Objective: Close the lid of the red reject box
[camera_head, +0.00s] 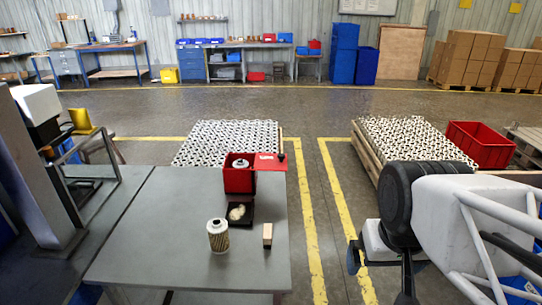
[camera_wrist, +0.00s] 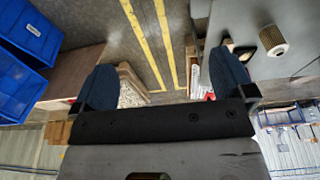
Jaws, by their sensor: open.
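The red reject box (camera_head: 238,182) stands at the far right part of the grey table in the head view. Its red lid (camera_head: 268,163) is open, swung out to the right, with a dark knob (camera_head: 281,157) at its right end. A pale round object (camera_head: 241,163) shows inside the box. My gripper (camera_head: 381,272) is right of the table, well apart from the box and lid, pointing down. In the wrist view its two fingers are spread with nothing between them (camera_wrist: 165,84).
The cartridge also shows in the wrist view (camera_wrist: 272,39). A yellow-lined floor strip (camera_head: 312,240) separates table and gripper.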

